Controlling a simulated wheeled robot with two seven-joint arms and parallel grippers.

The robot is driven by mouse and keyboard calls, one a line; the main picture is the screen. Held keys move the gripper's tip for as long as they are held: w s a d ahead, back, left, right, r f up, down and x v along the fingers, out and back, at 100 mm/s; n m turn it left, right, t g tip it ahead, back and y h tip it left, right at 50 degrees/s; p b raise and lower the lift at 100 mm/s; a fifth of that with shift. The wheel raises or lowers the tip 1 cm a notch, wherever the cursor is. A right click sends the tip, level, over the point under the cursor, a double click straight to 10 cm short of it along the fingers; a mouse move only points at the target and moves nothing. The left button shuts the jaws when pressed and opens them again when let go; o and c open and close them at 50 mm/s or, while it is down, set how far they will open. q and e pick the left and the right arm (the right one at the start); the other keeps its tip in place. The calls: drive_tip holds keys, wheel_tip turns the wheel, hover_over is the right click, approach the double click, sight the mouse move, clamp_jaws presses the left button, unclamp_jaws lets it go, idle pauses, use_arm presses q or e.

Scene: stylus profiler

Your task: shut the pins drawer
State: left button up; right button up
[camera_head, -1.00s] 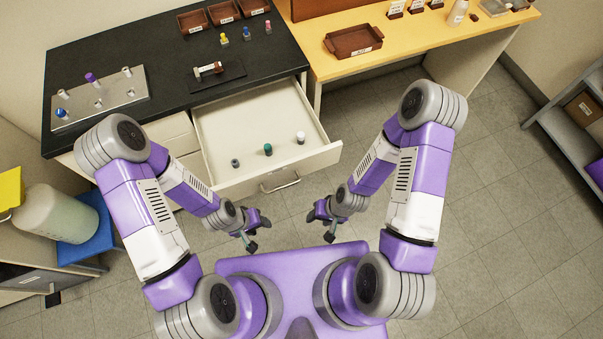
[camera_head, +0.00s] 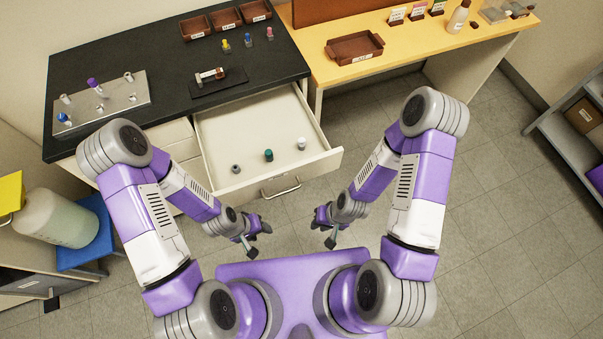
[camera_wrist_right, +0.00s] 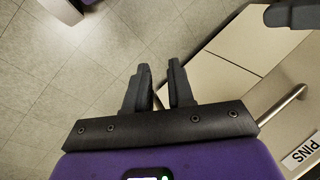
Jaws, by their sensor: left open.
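The pins drawer (camera_head: 228,126) stands pulled out from under the black counter. Its front carries a bar handle (camera_head: 282,188). A grey ring-like piece (camera_head: 235,168), a green pin (camera_head: 268,155) and a white pin (camera_head: 302,143) stand inside near the front. My left gripper (camera_head: 257,241) is open and empty, in front of the drawer and apart from it. My right gripper (camera_head: 325,231) is also in front, to the right of the handle and apart from it. In the right wrist view its fingers (camera_wrist_right: 159,68) are apart with nothing between them; the handle (camera_wrist_right: 283,104) and a PINS label (camera_wrist_right: 312,152) show at right.
The black counter (camera_head: 150,40) holds a metal pin rack (camera_head: 100,100), a small dark stand (camera_head: 217,82), brown trays and coloured pins. A wooden bench (camera_head: 400,55) with a brown tray (camera_head: 354,47) stands to its right. The floor before the drawer is clear.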

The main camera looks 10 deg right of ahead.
drive_tip(key=shift+w+r, duration=0.2)
drive_tip(key=shift+c, duration=1.1)
drive_tip(key=w+r+n, duration=0.1)
drive_tip(key=w+r+n+t+y+p, duration=0.1)
drive_tip(key=n, duration=0.1)
drive_tip(key=w+r+n, duration=0.1)
drive_tip(key=r, duration=0.1)
drive_tip(key=shift+w+d+n, duration=0.3)
drive_tip(key=shift+d+n, duration=0.1)
clamp_jaws()
drive_tip(key=w+d+r+n+t+p, duration=0.4)
drive_tip(key=d+r+n, duration=0.7)
drive_tip(key=n, duration=0.7)
drive_tip(key=g+b, duration=0.1)
drive_tip(key=b, duration=0.8)
approach(325, 169)
drive_tip(key=shift+y, duration=0.4)
drive_tip(key=shift+x, duration=2.25)
